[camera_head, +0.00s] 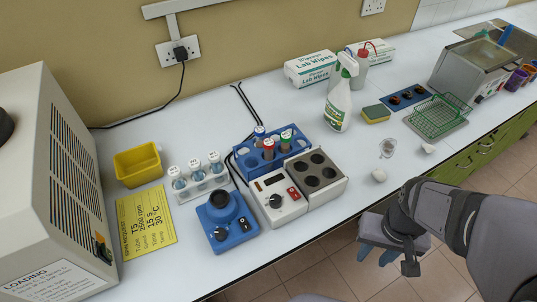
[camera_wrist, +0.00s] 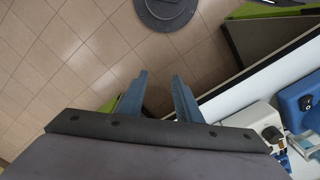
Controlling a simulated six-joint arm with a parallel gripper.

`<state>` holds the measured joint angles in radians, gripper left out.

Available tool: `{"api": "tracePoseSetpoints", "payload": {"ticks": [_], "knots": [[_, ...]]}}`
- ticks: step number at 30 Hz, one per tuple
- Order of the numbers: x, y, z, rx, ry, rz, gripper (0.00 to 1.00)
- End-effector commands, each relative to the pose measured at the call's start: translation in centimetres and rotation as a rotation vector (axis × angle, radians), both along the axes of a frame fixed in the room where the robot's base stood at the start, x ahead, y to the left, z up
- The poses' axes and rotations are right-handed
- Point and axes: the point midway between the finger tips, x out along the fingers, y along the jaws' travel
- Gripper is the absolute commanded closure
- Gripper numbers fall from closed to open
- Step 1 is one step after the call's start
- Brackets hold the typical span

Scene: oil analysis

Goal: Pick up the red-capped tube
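The red-capped tube (camera_head: 268,147) stands upright in a blue rack (camera_head: 248,163) near the middle of the bench in the head view. A green-capped tube (camera_head: 286,138) stands to its right in the same rack, and a blue-and-white-capped tube (camera_head: 259,131) stands behind it. The rack hides the lower part of the tubes. My gripper (camera_head: 376,256) is at the lower right, beyond the bench's front edge and over the floor, well apart from the rack. In the wrist view my gripper (camera_wrist: 160,88) has its two blue fingers apart, with nothing between them.
A heater block with round wells (camera_head: 316,181) stands directly in front of the rack. A blue vortex mixer (camera_head: 228,222) and a stand of white-capped tubes (camera_head: 199,182) are to the left. A spray bottle (camera_head: 339,98) stands behind right.

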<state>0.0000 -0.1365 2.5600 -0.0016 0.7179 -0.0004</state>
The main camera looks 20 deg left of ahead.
Motion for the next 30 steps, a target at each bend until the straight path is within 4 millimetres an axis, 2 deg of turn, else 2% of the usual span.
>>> {"api": "tracePoseSetpoints", "payload": {"ticks": [13, 17, 20, 23, 27, 30], "knots": [[0.1, 0.0, 0.0, 0.000, -0.001, 0.001, 0.68], [1.2, 0.6, 0.3, 0.000, -0.015, 0.023, 0.68], [3.6, 1.8, 0.8, 0.000, -0.045, 0.067, 0.68], [7.2, 4.2, 1.8, 0.004, -0.093, 0.135, 0.68], [12.6, 9.4, 3.5, 0.019, -0.175, 0.254, 0.68], [15.6, 13.8, 4.8, 0.036, -0.232, 0.334, 0.68]]}}
